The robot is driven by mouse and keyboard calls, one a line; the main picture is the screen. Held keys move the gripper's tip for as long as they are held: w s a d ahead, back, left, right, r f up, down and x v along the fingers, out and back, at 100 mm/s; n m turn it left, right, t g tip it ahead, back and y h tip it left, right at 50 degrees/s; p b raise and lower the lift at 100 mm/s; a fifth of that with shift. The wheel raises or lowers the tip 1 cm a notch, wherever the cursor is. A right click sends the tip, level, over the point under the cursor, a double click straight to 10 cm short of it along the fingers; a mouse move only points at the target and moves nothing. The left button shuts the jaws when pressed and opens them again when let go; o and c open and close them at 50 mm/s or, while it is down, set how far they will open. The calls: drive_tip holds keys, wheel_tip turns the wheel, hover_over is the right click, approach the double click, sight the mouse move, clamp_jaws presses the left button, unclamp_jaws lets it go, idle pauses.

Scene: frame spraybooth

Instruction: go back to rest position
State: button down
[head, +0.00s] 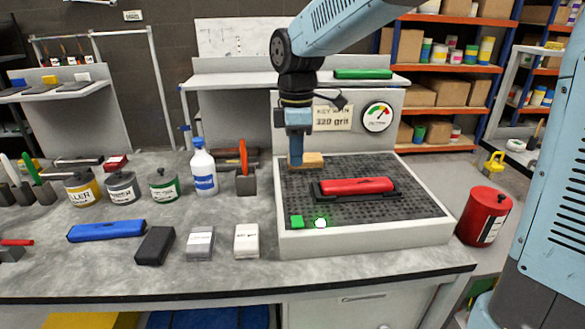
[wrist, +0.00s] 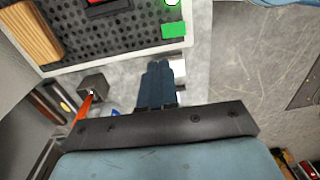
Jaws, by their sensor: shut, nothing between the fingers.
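My gripper (head: 297,150) hangs from the arm over the left back part of the perforated black spray bed, its fingers pointing down. In the wrist view the two blue fingers (wrist: 160,85) are together with nothing between them. A wooden block (head: 308,160) lies on the bed just behind or beside the fingertips in the head view; in the wrist view the wooden block (wrist: 28,32) is at the upper left, apart from the fingers. A red block on a black tray (head: 356,187) lies at the bed's middle. A green button (head: 297,221) sits at its front left corner.
A white spray bottle (head: 203,168) and a grey holder with an orange-handled tool (head: 245,182) stand left of the bed. Several cans and coloured blocks, including a blue one (head: 106,231), are farther left. A red can (head: 484,215) stands right. A shelf (head: 235,79) spans behind.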

drive_tip(key=s+d+r+m+t, duration=0.2)
drive_tip(key=d+r+m, duration=0.15)
drive_tip(key=d, duration=0.35)
drive_tip(key=s+d+r+m+t, duration=0.1)
drive_tip(key=s+d+r+m, duration=0.15)
drive_tip(key=d+m, duration=0.4)
drive_tip(key=s+d+f+m+t, duration=0.1)
drive_tip(key=s+d+m+t, duration=0.2)
drive_tip(key=s+d+m, duration=0.6)
drive_tip(key=s+d, duration=0.1)
drive_tip(key=d, duration=0.2)
drive_tip(key=shift+s+d+f+m, duration=0.3)
drive_tip(key=shift+s+d+m, duration=0.1)
drive_tip(key=shift+a, duration=0.1)
